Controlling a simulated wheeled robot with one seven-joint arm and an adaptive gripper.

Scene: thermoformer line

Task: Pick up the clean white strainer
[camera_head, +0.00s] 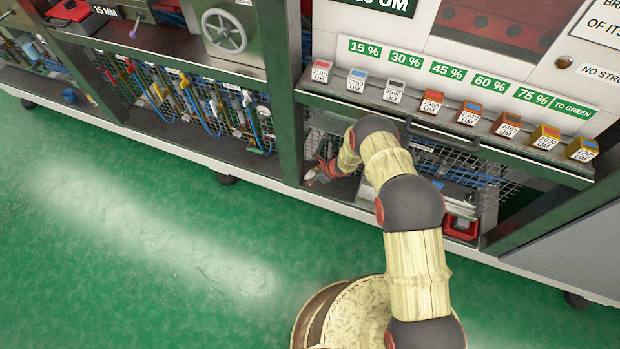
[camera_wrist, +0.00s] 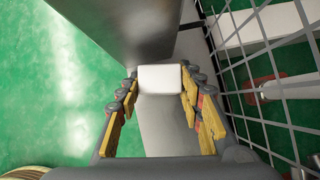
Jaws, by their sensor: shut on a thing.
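In the wrist view, a plain white block-like piece (camera_wrist: 160,77), which I take for the white strainer, sits between the fingertips of my gripper (camera_wrist: 160,92). The fingers close on it from both sides. Only its near face shows clearly, and its full shape is hidden. In the head view, my gripper (camera_head: 322,172) reaches into the low shelf bay at the left end of the right-hand cabinet. The strainer is too small and covered to make out there.
A grey metal post (camera_wrist: 110,30) stands close on the left in the wrist view, and a wire mesh panel (camera_wrist: 265,90) on the right. A red bin (camera_head: 460,228) sits on the lower shelf. Several labelled blocks line the ledge (camera_head: 440,130) above. The green floor (camera_head: 150,240) is open.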

